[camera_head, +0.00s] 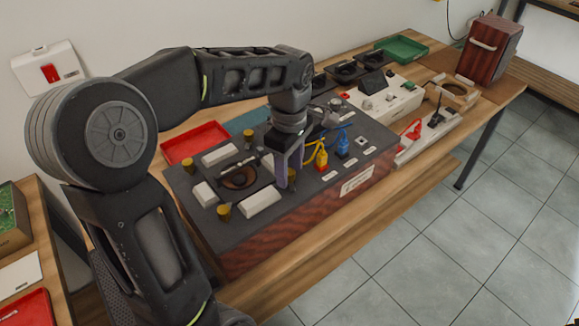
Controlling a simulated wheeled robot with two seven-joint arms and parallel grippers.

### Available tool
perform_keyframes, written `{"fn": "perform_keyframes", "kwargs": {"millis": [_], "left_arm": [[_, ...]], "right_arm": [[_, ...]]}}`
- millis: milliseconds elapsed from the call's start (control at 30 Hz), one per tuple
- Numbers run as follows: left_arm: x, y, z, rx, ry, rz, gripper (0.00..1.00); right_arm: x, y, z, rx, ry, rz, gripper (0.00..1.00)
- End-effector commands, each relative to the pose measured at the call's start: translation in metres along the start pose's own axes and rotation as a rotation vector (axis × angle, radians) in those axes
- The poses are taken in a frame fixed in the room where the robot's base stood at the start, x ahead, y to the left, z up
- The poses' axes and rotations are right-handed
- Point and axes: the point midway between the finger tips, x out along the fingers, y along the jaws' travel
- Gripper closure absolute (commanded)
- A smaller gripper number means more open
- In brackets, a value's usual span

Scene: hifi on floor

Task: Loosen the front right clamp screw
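The clamp fixture is a dark-topped wooden box (262,238) on the bench, with brass clamp screws around a round dark speaker part and several white blocks. One brass screw stands at the front left (224,211), one at the back left (188,164) and one at the back right (248,137). The front right clamp screw (292,175) shows only partly, beside my fingers. The fingers cover part of the screw, so grip or contact cannot be told. My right gripper is out of view.
Yellow and blue plugs with cables (335,150) stand just right of the gripper. A red tray (196,142) lies behind the box. A white device (385,100), a green tray (402,48) and a wooden speaker (489,50) stand farther right. The tiled floor in front is clear.

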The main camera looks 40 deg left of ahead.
Motion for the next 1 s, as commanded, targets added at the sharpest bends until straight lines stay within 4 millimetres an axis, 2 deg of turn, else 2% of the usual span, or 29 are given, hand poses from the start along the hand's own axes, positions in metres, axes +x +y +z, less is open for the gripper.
{"fn": "perform_keyframes", "kwargs": {"millis": [233, 367, 733, 867, 1000], "left_arm": [[0.000, 0.000, 0.000, 0.000, 0.000, -0.001, 0.55], [-0.008, 0.000, 0.000, 0.000, 0.000, 0.000, 0.55], [-0.065, 0.001, 0.001, 0.000, -0.001, 0.001, 0.55], [-0.076, 0.000, 0.000, 0.000, -0.001, 0.000, 0.55], [-0.078, 0.000, 0.000, 0.000, -0.001, -0.001, 0.55]], "right_arm": [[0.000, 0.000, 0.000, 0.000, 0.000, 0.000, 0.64], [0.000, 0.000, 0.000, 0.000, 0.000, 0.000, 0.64], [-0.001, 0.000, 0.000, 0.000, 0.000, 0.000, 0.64], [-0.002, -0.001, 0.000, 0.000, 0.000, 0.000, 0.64], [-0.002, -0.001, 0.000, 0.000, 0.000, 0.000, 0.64]]}}
